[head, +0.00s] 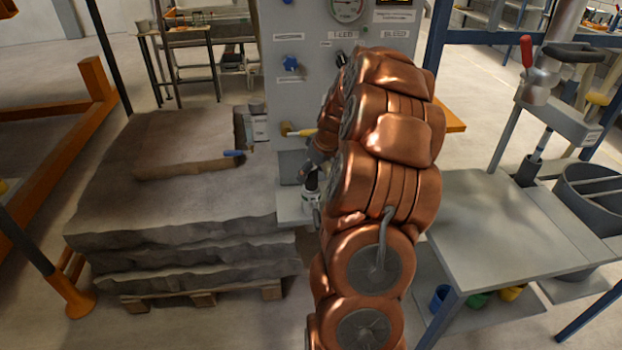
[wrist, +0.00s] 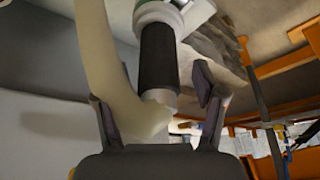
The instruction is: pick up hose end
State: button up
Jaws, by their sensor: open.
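A hose end with a black sleeve (wrist: 158,58) and a pale tip shows in the wrist view, with a white and green collar at its top. A cream curved hose (wrist: 97,40) passes on its left and bends in front of the tip. My gripper (wrist: 155,98) is open, its two dark fingers on either side of the tip and the cream hose. I cannot tell whether either finger touches. In the head view my gripper (head: 306,173) is small and partly hidden by my arm, just above a black and white piece (head: 311,200) at the grey panel's shelf.
A grey panel (head: 290,25) with a gauge and knobs stands behind my arm. A layered stone block (head: 110,200) on a pallet, with a brush-like tool (head: 190,168) on it, is at left. A grey table (head: 510,215) is at right. Orange frame beams (head: 45,165) stand far left.

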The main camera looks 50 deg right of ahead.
jog(key=shift+p+x, duration=0.4)
jog(key=shift+x, duration=1.05)
jog(key=shift+r, duration=0.1)
grip_shut()
